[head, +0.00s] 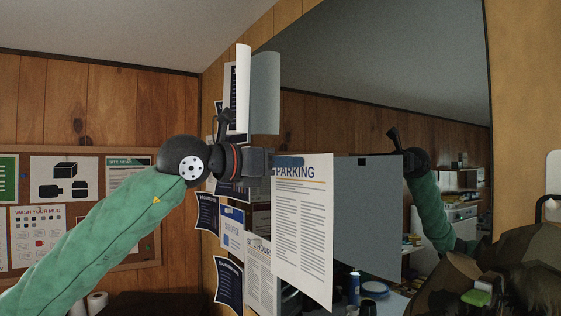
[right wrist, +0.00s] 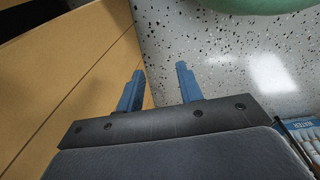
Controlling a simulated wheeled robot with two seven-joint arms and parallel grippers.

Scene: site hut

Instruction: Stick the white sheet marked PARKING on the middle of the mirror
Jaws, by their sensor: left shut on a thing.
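The white sheet marked PARKING (head: 302,235) hangs upright below my left gripper (head: 285,163), which is shut on its top edge. The fingers hide part of that edge. The large mirror (head: 400,70) fills the right half of the head view. In it I see the sheet's grey back and my reflected green arm. The reflection lies well to the right of my real gripper, so the sheet appears apart from the glass. My right gripper (right wrist: 160,72) shows in the right wrist view with its blue fingers apart and nothing between them.
A curled white sheet (head: 243,88) stands out near the mirror's left edge. Several notices hang beside it, one reading SITE HOURS (head: 261,275). A pinboard (head: 120,210) is at left. Below my right gripper are speckled floor (right wrist: 215,50) and a tan panelled surface (right wrist: 60,70).

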